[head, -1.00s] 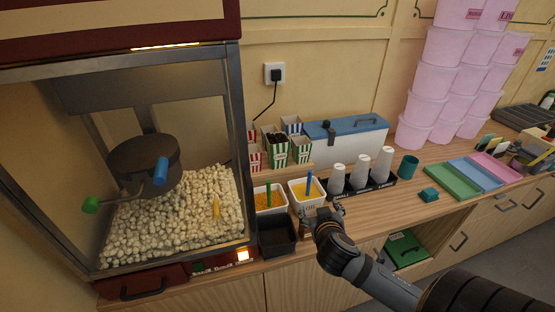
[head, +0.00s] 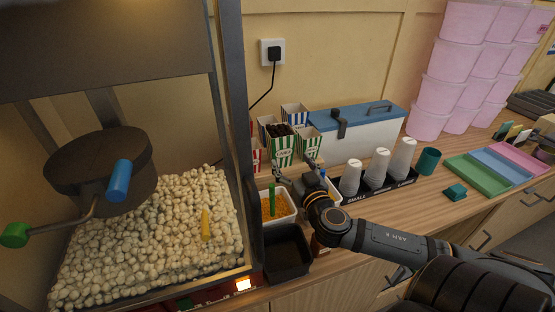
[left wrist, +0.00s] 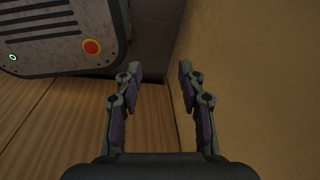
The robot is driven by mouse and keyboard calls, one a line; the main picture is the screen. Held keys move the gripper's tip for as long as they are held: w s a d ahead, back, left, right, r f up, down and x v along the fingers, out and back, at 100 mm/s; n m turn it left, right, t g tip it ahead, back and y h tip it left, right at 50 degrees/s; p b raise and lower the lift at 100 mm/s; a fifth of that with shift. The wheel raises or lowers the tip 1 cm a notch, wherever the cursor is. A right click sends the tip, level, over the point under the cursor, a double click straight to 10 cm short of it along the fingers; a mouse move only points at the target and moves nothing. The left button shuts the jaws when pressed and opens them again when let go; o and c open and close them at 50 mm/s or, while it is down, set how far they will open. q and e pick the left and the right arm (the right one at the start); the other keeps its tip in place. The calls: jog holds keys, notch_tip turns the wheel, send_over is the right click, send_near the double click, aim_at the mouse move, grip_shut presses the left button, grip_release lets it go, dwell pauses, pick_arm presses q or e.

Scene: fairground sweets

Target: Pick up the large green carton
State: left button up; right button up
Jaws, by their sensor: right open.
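A large green-and-white striped carton (head: 282,152) with dark contents stands among the cartons against the back wall, behind my right gripper. A smaller green-striped carton (head: 310,143) stands just to its right. My right gripper (head: 294,172) is open, its fingers pointing toward the large carton from the front, and it looks empty. It hides the area just below the carton; I cannot tell whether it touches it. My left gripper (left wrist: 160,68) is open and empty in the left wrist view, and the head view does not show it.
Red- and blue-striped cartons flank the green ones. A tub of orange kernels (head: 279,212) and a black bin (head: 285,250) stand in front. The popcorn machine (head: 232,120) is close on the left. A blue-lidded box (head: 360,130) and a cup rack (head: 376,184) stand to the right.

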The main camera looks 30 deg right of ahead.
aim_at(283, 150)
jog(key=b+x, duration=0.1)
jog(key=x, duration=0.4)
jog(key=shift+w+d, duration=0.15)
jog(key=shift+w, duration=0.1)
jog(key=shift+w+f, duration=0.15)
jog(key=p+x, duration=0.1)
jog(key=x, duration=0.4)
jog(key=shift+d+f, duration=0.1)
jog(key=shift+d, duration=0.05)
jog(key=shift+f, duration=0.1)
jog(key=shift+c, duration=1.3)
pick_arm(q)
jog(key=shift+w+r, duration=0.15)
jog(key=shift+w, duration=0.5)
pick_arm(e)
jog(key=c, duration=0.4)
